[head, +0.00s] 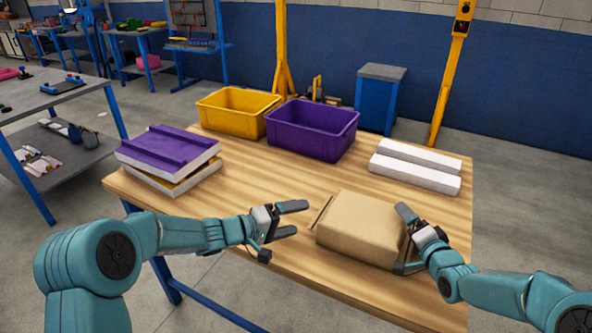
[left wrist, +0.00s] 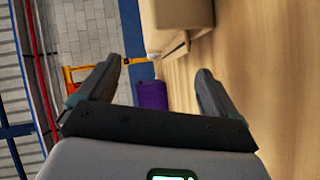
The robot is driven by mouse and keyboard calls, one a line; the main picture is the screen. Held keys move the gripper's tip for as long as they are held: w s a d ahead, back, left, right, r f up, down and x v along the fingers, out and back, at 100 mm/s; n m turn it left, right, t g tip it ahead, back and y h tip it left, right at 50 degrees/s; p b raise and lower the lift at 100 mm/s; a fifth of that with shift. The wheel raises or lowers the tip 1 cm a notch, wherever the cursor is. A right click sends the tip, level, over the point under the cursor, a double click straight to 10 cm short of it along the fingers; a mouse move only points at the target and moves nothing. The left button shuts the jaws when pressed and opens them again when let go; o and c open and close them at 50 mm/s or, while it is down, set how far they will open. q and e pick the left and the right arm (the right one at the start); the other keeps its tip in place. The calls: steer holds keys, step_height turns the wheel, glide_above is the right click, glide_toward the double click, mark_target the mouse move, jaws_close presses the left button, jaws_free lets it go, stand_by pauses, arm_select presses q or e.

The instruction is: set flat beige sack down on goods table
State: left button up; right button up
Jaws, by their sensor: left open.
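The flat beige sack (head: 362,228) lies on the wooden goods table (head: 262,170), near the front edge and right of the middle. My right gripper (head: 404,240) is at the sack's right end, one finger by the top back corner and the other by the front lower corner. Whether its fingers press on the sack is unclear. My left gripper (head: 290,219) is open and empty, left of the sack and apart from it. In the left wrist view its open fingers (left wrist: 158,90) have nothing between them up close; a brown surface, likely the sack (left wrist: 180,14), shows at the top.
A yellow bin (head: 238,112) and a purple bin (head: 312,130) stand at the table's back. Two white bars (head: 415,168) lie at the back right. Stacked purple and yellow panels (head: 168,158) lie at the left. The table's middle is clear.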

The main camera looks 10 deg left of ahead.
arm_select(q)
steer(key=shift+v, duration=1.2)
steer(key=shift+s+a, duration=0.15)
arm_select(e)
steer(key=shift+s, duration=0.1)
arm_select(q)
steer(key=shift+r, duration=0.1)
arm_select(e)
steer(key=v, duration=1.1)
steer(key=shift+s+d, duration=0.15)
steer(key=shift+s, duration=0.2)
